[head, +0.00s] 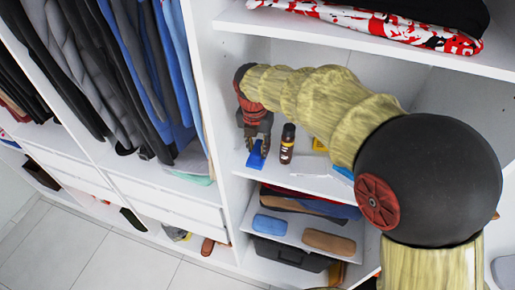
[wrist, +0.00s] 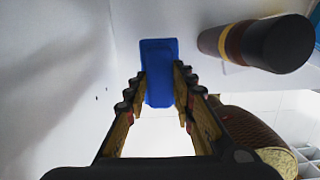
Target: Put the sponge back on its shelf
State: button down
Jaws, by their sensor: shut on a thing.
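The blue sponge (head: 257,155) is in my gripper (head: 258,143), over the left front part of the middle shelf (head: 310,183). In the wrist view the sponge (wrist: 159,62) is a flat blue block between the fingertips (wrist: 160,88), sticking out past them. The fingers are shut on its near part. I cannot tell if the sponge touches the shelf. My arm hides part of the shelf's back.
A dark bottle with a label (head: 287,143) stands close right of the gripper; it is also in the wrist view (wrist: 262,43). A yellow item (head: 320,145) is behind it. The left panel (head: 222,120) is near. A blue case (head: 270,225) and a brown case (head: 328,242) lie below.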

aim_at(257, 145)
jog(key=shift+w, duration=0.8)
jog(key=shift+f, duration=1.75)
jog(key=c, duration=1.5)
grip_release()
jog(key=r, duration=0.5)
jog(key=s+r, duration=0.1)
jog(key=r, duration=0.1)
jog(key=shift+a+r, duration=0.2)
jog(key=shift+r, duration=0.05)
